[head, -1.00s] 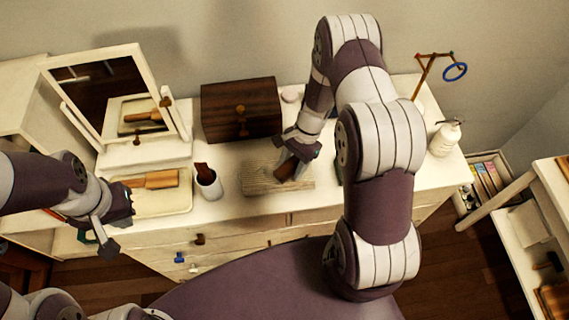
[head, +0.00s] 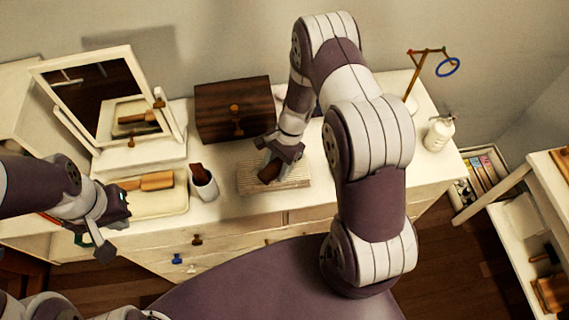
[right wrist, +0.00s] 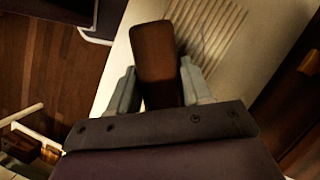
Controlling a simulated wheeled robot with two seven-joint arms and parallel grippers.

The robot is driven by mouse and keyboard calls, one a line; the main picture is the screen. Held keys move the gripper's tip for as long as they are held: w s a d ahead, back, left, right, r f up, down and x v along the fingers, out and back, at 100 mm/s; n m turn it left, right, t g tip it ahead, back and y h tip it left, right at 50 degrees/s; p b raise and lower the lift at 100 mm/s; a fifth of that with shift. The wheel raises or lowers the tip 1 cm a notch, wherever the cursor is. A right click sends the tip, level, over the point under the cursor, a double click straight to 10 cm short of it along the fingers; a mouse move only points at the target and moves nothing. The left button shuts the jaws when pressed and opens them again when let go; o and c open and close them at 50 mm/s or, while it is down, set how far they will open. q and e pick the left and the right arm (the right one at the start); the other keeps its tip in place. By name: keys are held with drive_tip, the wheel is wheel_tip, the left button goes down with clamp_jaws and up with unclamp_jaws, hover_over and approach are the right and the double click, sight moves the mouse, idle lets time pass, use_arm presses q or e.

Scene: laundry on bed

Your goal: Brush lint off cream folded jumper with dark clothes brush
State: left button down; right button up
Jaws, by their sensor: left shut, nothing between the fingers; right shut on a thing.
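The cream folded jumper (head: 292,176), ribbed, lies flat on the dresser top in the head view; its ribs also show in the right wrist view (right wrist: 215,30). My right gripper (head: 275,162) is over the jumper's left half, shut on the dark brown clothes brush (head: 269,173). The brush fills the space between the fingers in the right wrist view (right wrist: 157,60). I cannot tell whether its bristles touch the jumper. My left gripper (head: 107,240) is shut and empty, in front of the dresser's left front edge, away from the jumper.
A white cup with a brown item (head: 203,183) stands left of the jumper. A dark wooden box (head: 234,110) is behind it. A tray with a wooden-handled brush (head: 150,182) and a mirror (head: 103,97) are at left. A white bottle (head: 439,134) stands right.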

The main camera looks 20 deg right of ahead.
sight(294, 170)
drive_tip(key=shift+w+a, duration=0.25)
drive_tip(key=shift+a, duration=0.65)
drive_tip(key=shift+w+a, duration=0.25)
drive_tip(key=shift+a, duration=0.65)
drive_tip(key=shift+w+a, duration=0.25)
drive_tip(key=shift+a, duration=0.65)
drive_tip(key=shift+w+a+f, duration=0.1)
drive_tip(key=shift+w+a, duration=0.1)
drive_tip(key=shift+a, duration=0.5)
drive_tip(key=shift+w+a+f, duration=0.1)
drive_tip(key=shift+w+a, duration=0.05)
drive_tip(key=shift+a, duration=0.5)
drive_tip(key=shift+a+r, duration=0.2)
drive_tip(key=shift+d+f, duration=0.1)
drive_tip(key=shift+d, duration=0.35)
drive_tip(key=shift+s+d, duration=0.3)
drive_tip(key=shift+d, duration=0.5)
drive_tip(key=shift+s+d, duration=0.3)
drive_tip(key=shift+d, duration=0.45)
drive_tip(key=shift+s+d, duration=0.25)
drive_tip(key=shift+d, duration=0.75)
drive_tip(key=shift+s+d, duration=0.25)
drive_tip(key=shift+d, duration=0.8)
drive_tip(key=shift+s+d, duration=0.25)
drive_tip(key=shift+d, duration=0.75)
drive_tip(key=shift+s+d, duration=0.25)
drive_tip(key=shift+d, duration=0.55)
drive_tip(key=shift+s+d, duration=0.2)
drive_tip(key=shift+d, duration=0.55)
drive_tip(key=shift+p, duration=0.3)
